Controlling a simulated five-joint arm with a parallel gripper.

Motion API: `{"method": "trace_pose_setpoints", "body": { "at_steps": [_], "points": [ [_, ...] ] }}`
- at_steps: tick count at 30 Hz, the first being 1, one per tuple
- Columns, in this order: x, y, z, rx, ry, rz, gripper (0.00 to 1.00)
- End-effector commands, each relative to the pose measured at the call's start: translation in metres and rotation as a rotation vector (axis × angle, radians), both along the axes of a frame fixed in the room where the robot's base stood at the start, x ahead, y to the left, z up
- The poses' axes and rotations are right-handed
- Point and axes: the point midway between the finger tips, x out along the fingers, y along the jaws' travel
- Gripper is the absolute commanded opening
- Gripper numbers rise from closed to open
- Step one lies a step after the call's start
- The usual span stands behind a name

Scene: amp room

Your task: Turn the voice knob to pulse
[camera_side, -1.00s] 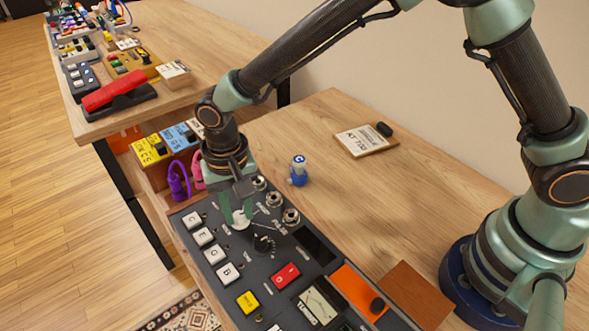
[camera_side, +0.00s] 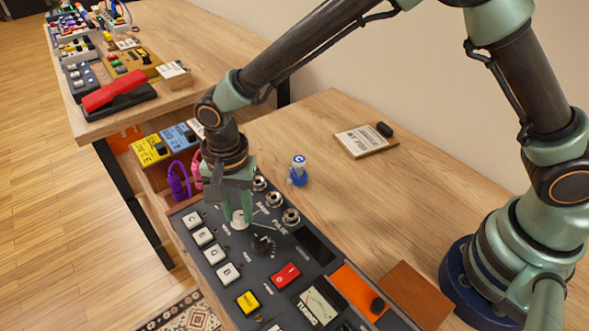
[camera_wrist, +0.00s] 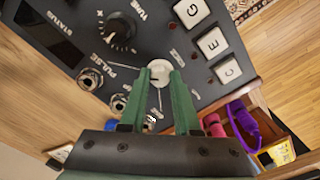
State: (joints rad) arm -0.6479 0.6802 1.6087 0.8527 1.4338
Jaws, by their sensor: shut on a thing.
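The white voice knob (camera_side: 239,220) stands on the dark grey panel (camera_side: 213,217), near the row of silver jacks. It also shows in the wrist view (camera_wrist: 159,67). My gripper (camera_side: 237,214) points down with its two green fingers on either side of the knob, shut on it. In the wrist view my gripper (camera_wrist: 159,77) has one fingertip at each side of the white cap. Thin white lines run from the knob towards printed labels. The PULSE label (camera_wrist: 121,75) lies to the knob's left in the wrist view. I cannot tell exactly where the knob's pointer aims.
A black tune knob (camera_side: 263,243) stands close by. White lettered keys (camera_side: 203,237), metal jacks (camera_side: 274,200), a red switch (camera_side: 286,276) and a yellow button (camera_side: 248,302) surround it. A small blue and white figure (camera_side: 298,171) stands behind the panel. Bare wood lies beyond.

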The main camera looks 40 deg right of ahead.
Motion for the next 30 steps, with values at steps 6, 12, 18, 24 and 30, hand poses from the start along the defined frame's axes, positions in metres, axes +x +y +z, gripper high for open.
{"method": "trace_pose_setpoints", "body": {
  "at_steps": [6, 12, 18, 24, 30],
  "points": [
    [0.0, 0.0, 0.001, 0.0, 0.0, -0.001, 0.0],
    [0.0, 0.0, 0.001, 0.0, 0.0, 0.0, 0.61],
    [0.0, 0.0, 0.001, 0.0, 0.0, 0.0, 0.61],
    [0.001, 0.0, 0.009, 0.001, -0.001, 0.0, 0.61],
    [0.001, 0.001, 0.043, 0.004, -0.005, 0.0, 0.61]
  ]
}}
